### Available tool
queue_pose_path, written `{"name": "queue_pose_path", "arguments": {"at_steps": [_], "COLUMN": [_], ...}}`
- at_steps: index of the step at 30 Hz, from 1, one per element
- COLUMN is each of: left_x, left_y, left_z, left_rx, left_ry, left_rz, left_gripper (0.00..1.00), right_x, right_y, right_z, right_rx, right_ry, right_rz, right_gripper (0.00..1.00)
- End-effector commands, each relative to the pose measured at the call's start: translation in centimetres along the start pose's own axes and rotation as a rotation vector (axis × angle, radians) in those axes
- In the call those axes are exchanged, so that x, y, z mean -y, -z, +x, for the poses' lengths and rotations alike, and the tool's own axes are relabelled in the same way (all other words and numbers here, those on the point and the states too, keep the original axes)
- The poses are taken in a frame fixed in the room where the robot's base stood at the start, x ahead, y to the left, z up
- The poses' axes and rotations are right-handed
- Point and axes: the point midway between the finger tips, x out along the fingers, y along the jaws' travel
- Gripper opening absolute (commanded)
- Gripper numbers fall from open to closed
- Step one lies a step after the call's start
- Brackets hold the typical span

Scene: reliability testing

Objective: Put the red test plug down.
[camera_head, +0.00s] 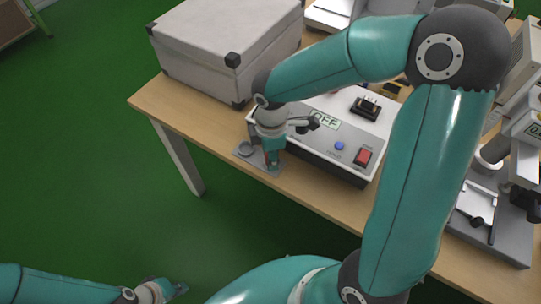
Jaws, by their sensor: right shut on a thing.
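My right gripper (272,160) points down at the front edge of the table, over a small grey plate (244,152). It is shut on the red test plug (267,158), of which only a small red bit shows between the fingers. The plug is low, at the plate; I cannot tell whether it touches it. A round ring-like part shows on the plate just left of the gripper. My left gripper (178,289) is low at the bottom left, over the green floor and away from the table; its fingers are too small to read.
A grey test box (312,146) with an OFF label, a blue button (340,146) and a red switch (364,157) stands right of the gripper. A large grey case (215,40) stands behind. Other equipment (510,225) stands at the right. Bare wooden table (165,108) shows at the left.

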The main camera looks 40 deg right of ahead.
Motion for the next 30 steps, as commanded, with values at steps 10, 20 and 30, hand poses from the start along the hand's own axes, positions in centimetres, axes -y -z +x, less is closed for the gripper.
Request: {"name": "queue_pose_path", "arguments": {"at_steps": [10,20,30], "left_x": [0.25,0.22,0.12], "left_y": [0.00,0.01,0.00], "left_z": [0.67,0.61,0.33], "left_rx": [0.000,0.000,0.000], "left_ry": [0.000,0.000,0.000], "left_rz": [0.000,0.000,0.000], "left_gripper": [0.00,0.00,0.00], "right_x": [0.47,0.47,0.40], "right_y": [-0.07,-0.08,-0.08], "right_z": [1.49,1.31,0.88], "right_rx": [0.003,0.004,0.004], "right_ry": [0.016,0.017,0.014], "right_rz": [0.000,-0.001,-0.001], "right_gripper": [0.48,0.60,0.60]}}
